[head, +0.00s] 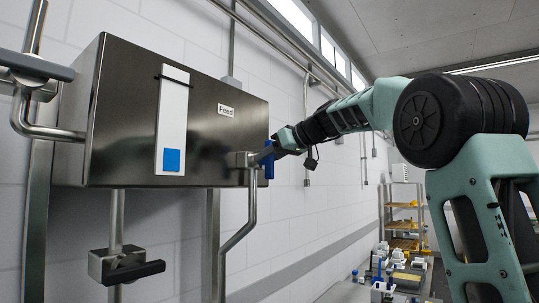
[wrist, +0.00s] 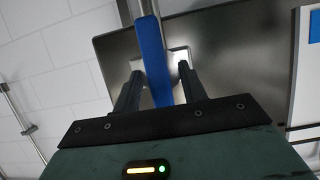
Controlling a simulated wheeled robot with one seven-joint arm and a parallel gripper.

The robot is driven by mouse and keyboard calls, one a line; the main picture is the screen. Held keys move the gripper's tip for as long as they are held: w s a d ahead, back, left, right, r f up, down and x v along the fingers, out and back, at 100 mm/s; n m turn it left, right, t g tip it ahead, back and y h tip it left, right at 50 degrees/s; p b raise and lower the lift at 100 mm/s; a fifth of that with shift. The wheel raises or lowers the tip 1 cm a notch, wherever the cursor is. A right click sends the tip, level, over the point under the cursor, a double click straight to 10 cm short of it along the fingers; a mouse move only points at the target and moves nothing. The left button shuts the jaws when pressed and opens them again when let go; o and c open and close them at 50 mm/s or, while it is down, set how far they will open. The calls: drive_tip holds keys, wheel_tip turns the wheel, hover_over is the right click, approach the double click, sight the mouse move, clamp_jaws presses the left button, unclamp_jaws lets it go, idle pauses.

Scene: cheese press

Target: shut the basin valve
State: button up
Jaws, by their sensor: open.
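A blue lever (head: 269,166) sits on the valve block at the right end of the steel tank marked "Feed" (head: 236,147). A bent outlet pipe (head: 251,208) runs down from that block. In the head view the lever looks roughly upright, partly covered by my gripper (head: 273,153). In the wrist view the blue lever (wrist: 154,62) runs between the two spread fingers of my gripper (wrist: 158,72). Gaps show on both sides of the lever, so the fingers do not look closed on it. Its near end is hidden behind the gripper body.
A white gauge strip with a blue square (head: 172,120) is on the tank's front. Black-handled valves are on pipes at the upper left (head: 36,67) and below the tank (head: 125,266). A shelf rack (head: 405,207) and cluttered bench (head: 400,280) stand farther back.

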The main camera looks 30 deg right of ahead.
clamp_jaws()
drive_tip(key=m, duration=0.1)
drive_tip(key=m+y, duration=0.1)
drive_tip(key=m+y+b, duration=0.1)
drive_tip(key=shift+w+d+f+m+g, duration=0.1)
drive_tip(key=shift+d+f+m+g, duration=0.05)
drive_tip(key=shift+d+m+g, duration=0.15)
drive_tip(key=m+y, duration=0.1)
drive_tip(key=m+y+b, duration=0.1)
drive_tip(key=m, duration=0.1)
drive_tip(key=shift+d+f+y, duration=0.15)
drive_tip(key=shift+y, duration=0.15)
drive_tip(key=m, duration=0.1)
drive_tip(key=m+y+b, duration=0.1)
drive_tip(key=m, duration=0.1)
drive_tip(key=m+y+b, duration=0.1)
drive_tip(key=shift+w+d+f, duration=0.1)
drive_tip(key=shift+f, duration=0.15)
drive_tip(key=shift+m+t+y+b, duration=0.4)
drive_tip(key=shift+m+t+b, duration=0.3)
drive_tip(key=shift+m, duration=0.7)
